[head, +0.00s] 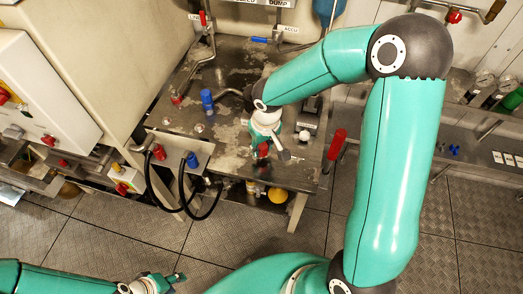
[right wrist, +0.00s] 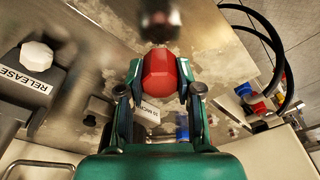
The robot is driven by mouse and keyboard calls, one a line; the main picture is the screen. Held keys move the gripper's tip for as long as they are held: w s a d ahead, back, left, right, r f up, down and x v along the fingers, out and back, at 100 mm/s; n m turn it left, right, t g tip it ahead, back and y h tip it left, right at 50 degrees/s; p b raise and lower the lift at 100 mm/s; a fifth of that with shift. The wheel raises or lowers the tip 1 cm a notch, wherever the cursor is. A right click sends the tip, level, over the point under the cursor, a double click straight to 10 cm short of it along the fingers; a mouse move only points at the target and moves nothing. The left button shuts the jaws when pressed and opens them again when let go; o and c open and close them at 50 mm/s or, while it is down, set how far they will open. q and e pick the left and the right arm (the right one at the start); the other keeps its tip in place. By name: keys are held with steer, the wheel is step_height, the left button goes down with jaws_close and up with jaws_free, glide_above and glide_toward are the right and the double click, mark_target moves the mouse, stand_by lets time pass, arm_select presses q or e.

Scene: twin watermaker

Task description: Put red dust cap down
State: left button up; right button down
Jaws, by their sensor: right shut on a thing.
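The red dust cap (right wrist: 160,73) is a faceted red piece between the fingertips of my right gripper (right wrist: 160,88) in the right wrist view. Both fingers press on its sides. In the head view the cap (head: 263,150) shows as a small red spot by the right gripper (head: 270,151), near the front edge of the metal bench (head: 240,65). Whether the cap touches the bench cannot be told. My left gripper (head: 163,282) is low at the bottom left, away from the bench. Its finger gap is too small to read.
A blue cap (head: 207,98) stands on the bench, and another blue piece (head: 191,160) is at its front with black hoses (head: 185,193). A red handle (head: 337,143) rises at the right. A block labelled RELEASE (right wrist: 25,85) is close by in the wrist view.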

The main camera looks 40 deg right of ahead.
mark_target(262, 152)
steer(key=shift+f, duration=1.4)
steer(key=shift+f+b, duration=0.2)
steer(key=shift+b, duration=0.1)
steer(key=c, duration=0.8)
jaws_free()
steer(key=shift+r, duration=0.1)
steer(key=r, duration=0.4)
steer(key=s+r, duration=0.1)
steer(key=r, duration=0.3)
steer(key=r+p, duration=0.1)
steer(key=r, duration=0.3)
steer(key=shift+s, duration=0.15)
